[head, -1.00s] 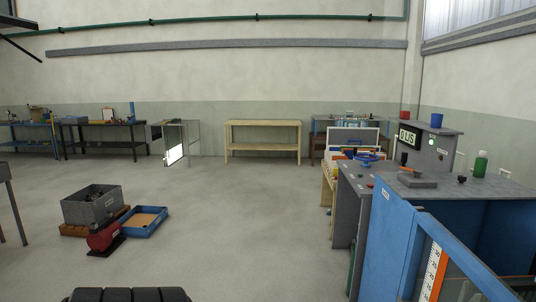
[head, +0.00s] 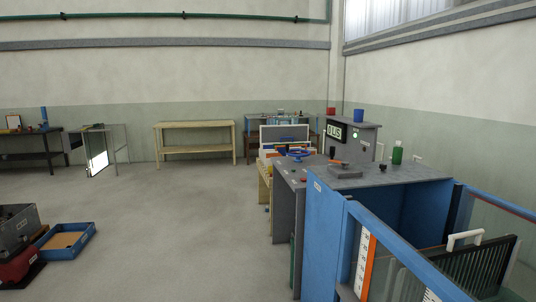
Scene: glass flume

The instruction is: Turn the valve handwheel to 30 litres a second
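A blue handwheel (head: 298,154) sits at the near left part of the grey bench top, right of the middle of the head view. It is small at this distance, and I cannot read its angle. Behind it to the right, a grey console (head: 362,137) carries a dark display (head: 337,131) with pale characters that look like 0 L/S. A small green light (head: 355,134) shows beside the display. Neither of my grippers is in view.
The blue-framed flume (head: 330,235) with glass sides and an orange-and-white scale (head: 365,262) fills the lower right. A green bottle (head: 397,153) stands on the grey bench (head: 400,171). A blue tray (head: 68,241) lies on the floor at left. The middle floor is clear.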

